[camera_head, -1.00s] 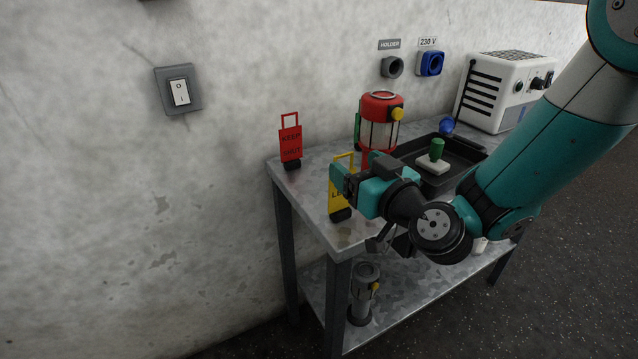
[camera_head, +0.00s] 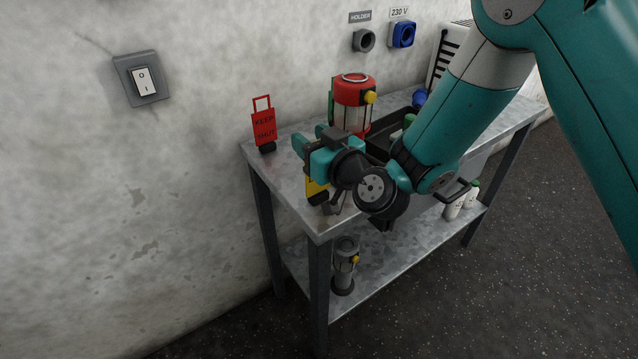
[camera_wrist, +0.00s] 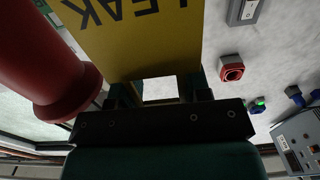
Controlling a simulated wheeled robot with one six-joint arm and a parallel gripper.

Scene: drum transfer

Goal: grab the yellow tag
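The yellow tag (camera_head: 315,190) stands near the front left of the metal table in the head view, mostly hidden behind my gripper (camera_head: 313,146). In the wrist view the yellow tag (camera_wrist: 140,45) fills the upper middle, with the dark letters "LEAK" upside down. Its open handle lies between the two dark fingertips of my gripper (camera_wrist: 160,93). The fingers are apart, one on each side of the handle. I cannot tell whether they press on it.
A red "KEEP SHUT" tag (camera_head: 264,127) stands at the table's (camera_head: 285,185) back left corner. A red-topped lantern-like canister (camera_head: 353,92) stands behind my gripper. A dark tray (camera_head: 380,143) lies to its right. A grey cylinder (camera_head: 345,268) stands on the lower shelf.

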